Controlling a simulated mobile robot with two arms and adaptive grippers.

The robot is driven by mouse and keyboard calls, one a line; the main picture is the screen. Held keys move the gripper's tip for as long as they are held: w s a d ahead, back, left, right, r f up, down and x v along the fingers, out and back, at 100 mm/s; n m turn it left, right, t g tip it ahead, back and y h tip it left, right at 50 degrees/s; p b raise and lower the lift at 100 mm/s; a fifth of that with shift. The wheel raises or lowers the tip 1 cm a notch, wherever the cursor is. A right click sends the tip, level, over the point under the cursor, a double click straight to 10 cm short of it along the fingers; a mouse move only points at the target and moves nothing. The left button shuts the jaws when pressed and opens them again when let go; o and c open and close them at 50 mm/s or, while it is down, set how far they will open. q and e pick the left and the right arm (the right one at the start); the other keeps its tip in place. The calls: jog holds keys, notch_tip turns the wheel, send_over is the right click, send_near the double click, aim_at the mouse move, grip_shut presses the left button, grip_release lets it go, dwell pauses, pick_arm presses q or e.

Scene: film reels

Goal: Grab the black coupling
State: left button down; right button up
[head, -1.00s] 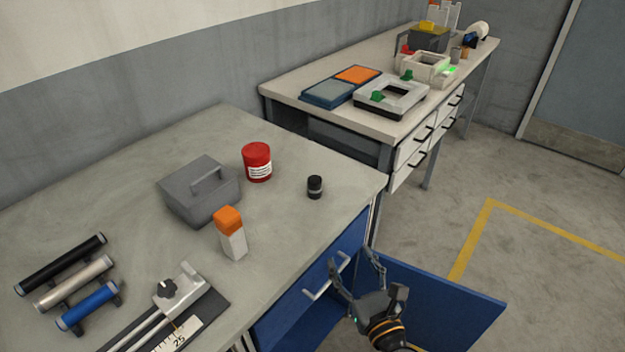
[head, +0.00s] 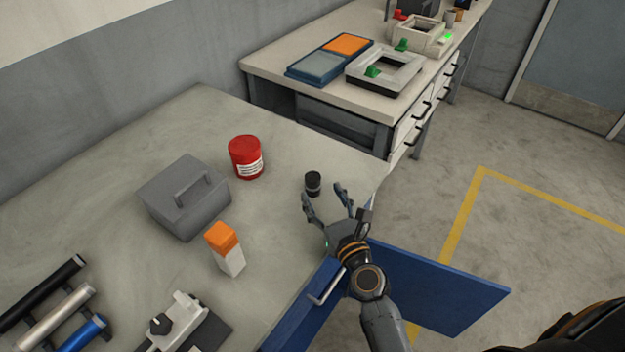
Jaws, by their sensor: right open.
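The black coupling (head: 313,184) is a small dark cylinder with a lighter band. It stands upright near the right edge of the grey workbench (head: 290,150). My right gripper (head: 322,193) is open, its fingers pointing away from me. Its fingertips are close to the near side of the coupling, with the left finger just below it in the picture. I cannot tell whether they touch. Nothing is held between the fingers. My left gripper is not in view.
A red jar (head: 246,158), a grey lidded box (head: 184,197) and an orange-capped white bottle (head: 226,250) stand left of the coupling. A blue cabinet door (head: 440,285) hangs open below the bench edge. A second bench (head: 290,65) stands behind.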

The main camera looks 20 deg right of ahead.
aim_at(316, 183)
jog(key=w, duration=0.3)
jog(key=shift+w+a+r, duration=0.1)
jog(key=w, duration=0.2)
jog(key=shift+w+a+p, duration=0.1)
jog(key=shift+w+p, duration=0.2)
jog(key=shift+w, duration=0.05)
jog(key=shift+w+f, duration=0.2)
jog(key=shift+w, duration=0.3)
jog(key=shift+c, duration=0.9)
jog(key=c, duration=1.1)
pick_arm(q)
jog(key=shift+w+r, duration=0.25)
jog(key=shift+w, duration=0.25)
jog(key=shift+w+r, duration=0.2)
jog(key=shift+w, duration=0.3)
pick_arm(e)
grip_shut()
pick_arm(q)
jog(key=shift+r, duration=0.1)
pick_arm(e)
jog(key=shift+r, duration=0.15)
